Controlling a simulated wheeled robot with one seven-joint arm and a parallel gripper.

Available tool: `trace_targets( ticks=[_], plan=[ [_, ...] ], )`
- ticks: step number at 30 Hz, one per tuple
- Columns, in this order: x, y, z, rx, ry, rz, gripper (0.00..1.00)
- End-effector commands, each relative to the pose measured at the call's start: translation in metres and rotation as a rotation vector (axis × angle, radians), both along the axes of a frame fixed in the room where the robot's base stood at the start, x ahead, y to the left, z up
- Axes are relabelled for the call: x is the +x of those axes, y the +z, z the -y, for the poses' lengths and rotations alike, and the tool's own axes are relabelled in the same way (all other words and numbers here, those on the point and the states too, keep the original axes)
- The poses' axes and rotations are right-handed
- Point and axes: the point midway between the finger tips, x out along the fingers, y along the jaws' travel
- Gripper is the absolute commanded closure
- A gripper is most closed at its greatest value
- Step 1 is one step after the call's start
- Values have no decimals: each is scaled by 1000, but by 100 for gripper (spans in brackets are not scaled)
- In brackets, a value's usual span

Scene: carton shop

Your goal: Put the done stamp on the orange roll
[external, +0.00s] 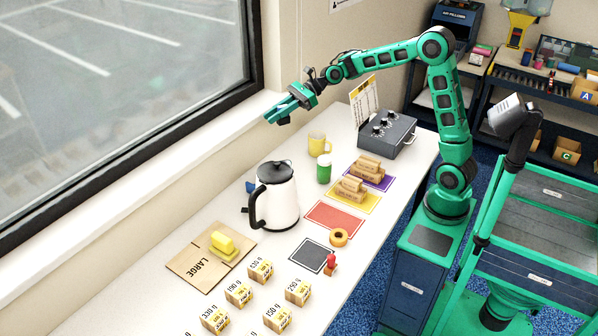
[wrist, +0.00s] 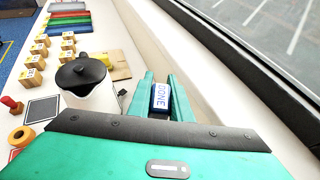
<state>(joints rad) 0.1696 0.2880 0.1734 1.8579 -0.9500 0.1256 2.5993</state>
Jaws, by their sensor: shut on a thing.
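My gripper (external: 282,110) is raised high near the window side, well above the table. In the wrist view its green fingers (wrist: 163,96) are shut on the done stamp (wrist: 161,97), a blue block with a white face reading DONE. I cannot make the stamp out clearly in the external view. The orange roll (external: 339,238) lies flat on the table, far below and to the right of the gripper. It also shows at the left edge of the wrist view (wrist: 21,137). Nothing rests on the roll.
A white kettle (external: 275,200) with a black lid stands mid-table. A red-handled stamp (external: 331,263) and a dark mat (external: 308,255) are close to the roll. A red mat (external: 336,215) is bare. Several small cartons (external: 298,291) and a butter-yellow block (external: 223,245) stand toward the front.

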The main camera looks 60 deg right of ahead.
Motion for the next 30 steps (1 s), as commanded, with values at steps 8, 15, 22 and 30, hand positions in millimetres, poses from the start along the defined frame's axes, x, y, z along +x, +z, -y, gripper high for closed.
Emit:
trace_targets(
  ticks=[8, 15, 22, 30],
  plan=[
    [-36, 13, -38, 5, 79, 0, 100],
    [-96, 17, -90, 10, 202, 2, 100],
    [-185, 21, -147, 14, 369, 4, 100],
    [-302, 20, -196, 14, 572, 4, 100]
  ],
)
